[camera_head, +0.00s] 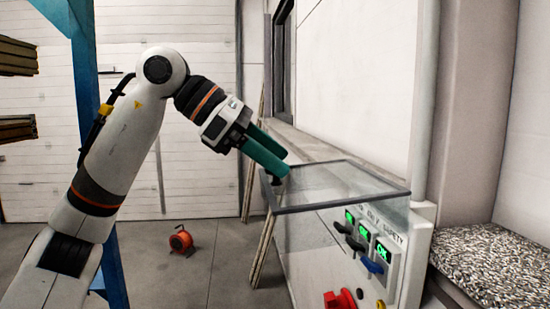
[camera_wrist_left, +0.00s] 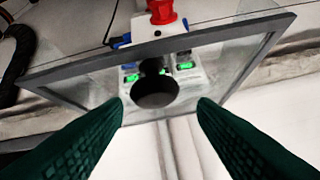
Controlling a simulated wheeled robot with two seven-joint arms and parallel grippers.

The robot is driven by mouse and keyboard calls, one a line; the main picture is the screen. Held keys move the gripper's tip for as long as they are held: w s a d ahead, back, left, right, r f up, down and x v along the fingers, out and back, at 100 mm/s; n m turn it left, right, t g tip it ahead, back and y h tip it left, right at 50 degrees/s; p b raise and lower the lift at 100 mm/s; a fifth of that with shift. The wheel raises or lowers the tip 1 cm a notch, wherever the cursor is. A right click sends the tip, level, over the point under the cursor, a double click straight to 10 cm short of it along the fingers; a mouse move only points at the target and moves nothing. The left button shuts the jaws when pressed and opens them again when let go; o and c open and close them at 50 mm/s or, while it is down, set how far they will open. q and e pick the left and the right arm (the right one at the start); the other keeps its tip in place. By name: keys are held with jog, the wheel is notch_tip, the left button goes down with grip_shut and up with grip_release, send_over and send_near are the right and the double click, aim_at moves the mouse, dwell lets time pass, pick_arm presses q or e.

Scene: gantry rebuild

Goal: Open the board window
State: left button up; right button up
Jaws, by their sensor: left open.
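The board window (camera_head: 344,204) is a clear pane with a dark grey frame, standing out from the white control board (camera_head: 420,240). In the left wrist view its frame (camera_wrist_left: 60,72) crosses the picture at a tilt. A round black knob (camera_wrist_left: 157,92) shows there between my fingers, a little beyond their tips. My left gripper (camera_head: 279,165) is open, with green fingers pointing down at the window's left corner. In the left wrist view the gripper (camera_wrist_left: 161,104) straddles the knob with clear gaps on both sides. Whether the window is latched cannot be told. My right gripper is out of view.
The board has several green-lit displays, dark and blue switches (camera_head: 372,266) and a red knob (camera_head: 340,299). A gravel-topped ledge (camera_head: 500,255) is at the right. A blue post (camera_head: 88,80) stands at the left. An orange cable reel (camera_head: 181,241) lies on open floor.

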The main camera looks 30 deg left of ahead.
pick_arm(q)
jog(key=b+v, duration=0.1)
jog(key=v, duration=1)
jog(key=shift+b, duration=0.4)
jog(key=shift+w, duration=0.15)
